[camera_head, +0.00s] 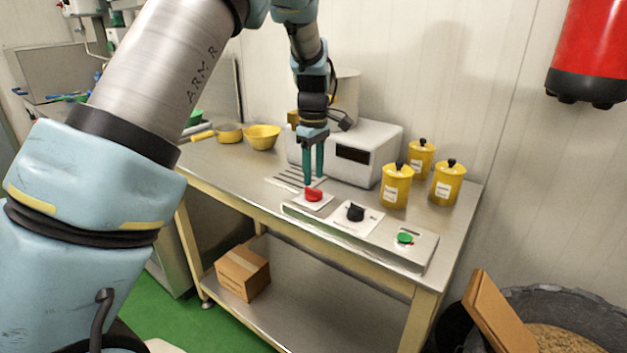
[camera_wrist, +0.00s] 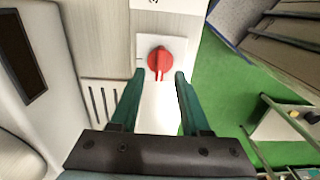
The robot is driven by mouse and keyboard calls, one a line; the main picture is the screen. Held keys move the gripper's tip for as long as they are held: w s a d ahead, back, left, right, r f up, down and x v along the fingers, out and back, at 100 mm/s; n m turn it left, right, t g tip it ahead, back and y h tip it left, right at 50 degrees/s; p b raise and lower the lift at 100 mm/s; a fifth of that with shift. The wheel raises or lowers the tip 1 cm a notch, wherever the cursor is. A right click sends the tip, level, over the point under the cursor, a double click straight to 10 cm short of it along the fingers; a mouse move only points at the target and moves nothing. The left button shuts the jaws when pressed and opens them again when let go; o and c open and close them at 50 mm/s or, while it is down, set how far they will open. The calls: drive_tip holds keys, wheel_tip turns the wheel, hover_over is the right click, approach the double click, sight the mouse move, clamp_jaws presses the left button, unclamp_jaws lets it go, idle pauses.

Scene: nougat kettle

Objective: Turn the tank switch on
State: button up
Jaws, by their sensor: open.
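A red rotary knob (camera_head: 314,195) sits on a white plate at the left end of the control panel on the steel table. A black rotary knob (camera_head: 355,212) is in the middle, and a green button (camera_head: 404,238) is at the right end. I cannot read which one is labelled as the tank switch. My gripper (camera_head: 313,182) is open, pointing down just above the red knob. In the wrist view the red knob (camera_wrist: 160,61) shows between and beyond the spread fingertips, with a pale line on its lower part. Whether the fingers touch it is unclear.
A white machine (camera_head: 368,150) stands behind the panel. Yellow lidded canisters (camera_head: 396,187) stand at the right, and yellow bowls (camera_head: 262,137) at the back left. A cardboard box (camera_head: 243,273) lies on the lower shelf. The table's front edge (camera_head: 290,232) runs close to the panel.

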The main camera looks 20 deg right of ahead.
sight(313, 188)
drive_tip(key=shift+f+p, duration=0.35)
drive_tip(key=shift+f, duration=1.55)
drive_tip(key=shift+c, duration=0.3)
clamp_jaws()
